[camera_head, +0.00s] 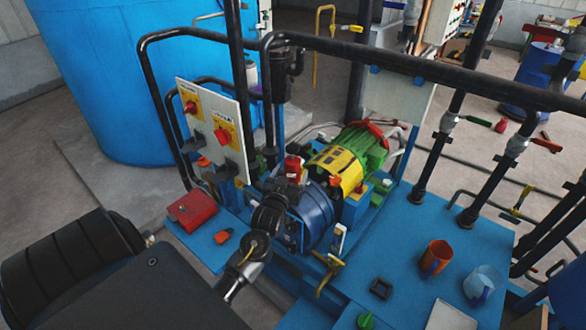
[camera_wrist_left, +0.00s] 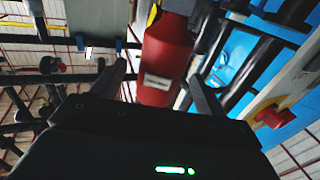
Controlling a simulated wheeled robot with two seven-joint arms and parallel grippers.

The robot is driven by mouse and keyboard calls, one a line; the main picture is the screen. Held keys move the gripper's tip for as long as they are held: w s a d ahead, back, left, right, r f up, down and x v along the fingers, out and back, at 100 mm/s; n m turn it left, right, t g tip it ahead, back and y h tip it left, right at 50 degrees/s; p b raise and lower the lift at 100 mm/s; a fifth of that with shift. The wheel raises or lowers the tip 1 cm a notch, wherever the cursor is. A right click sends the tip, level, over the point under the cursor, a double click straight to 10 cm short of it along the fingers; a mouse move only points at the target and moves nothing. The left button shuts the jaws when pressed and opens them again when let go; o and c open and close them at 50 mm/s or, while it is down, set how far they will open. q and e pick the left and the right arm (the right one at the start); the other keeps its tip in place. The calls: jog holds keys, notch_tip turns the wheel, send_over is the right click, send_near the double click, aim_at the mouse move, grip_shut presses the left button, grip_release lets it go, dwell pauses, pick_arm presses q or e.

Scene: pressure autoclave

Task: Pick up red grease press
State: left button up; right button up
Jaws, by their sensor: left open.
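The red grease press (camera_head: 293,168) stands upright beside the blue pump housing in the head view, partly hidden low down by my arm. My left gripper (camera_head: 284,186) is at it, with its fingers small and dark there. In the left wrist view the red body of the grease press (camera_wrist_left: 166,55), with a pale label, lies between the two spread fingers of my left gripper (camera_wrist_left: 160,82). The gripper is open; I cannot tell whether either finger touches the press. My right gripper is not in view.
A switch panel (camera_head: 215,125) with red knobs and a black rail (camera_head: 420,66) stand close to the arm. A yellow-green motor (camera_head: 345,160) is behind. A red box (camera_head: 192,210), orange mug (camera_head: 436,257) and clear jug (camera_head: 482,283) stand on blue surfaces.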

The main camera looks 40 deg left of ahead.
pick_arm(q)
jog(key=x, duration=0.2)
jog(key=shift+w+a, duration=0.15)
jog(key=shift+w, duration=0.2)
jog(key=shift+c, duration=0.7)
jog(key=c, duration=1.2)
jog(key=shift+c, duration=0.3)
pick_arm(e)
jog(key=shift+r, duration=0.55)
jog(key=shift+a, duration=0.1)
pick_arm(q)
jog(key=shift+r, duration=0.1)
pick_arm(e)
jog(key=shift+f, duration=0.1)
pick_arm(q)
jog(key=shift+r+b, duration=0.3)
jog(key=shift+r, duration=0.2)
jog(key=s+r+b, duration=0.4)
jog(key=s+r, duration=0.7)
jog(key=s, duration=0.3)
jog(key=shift+r, duration=0.4)
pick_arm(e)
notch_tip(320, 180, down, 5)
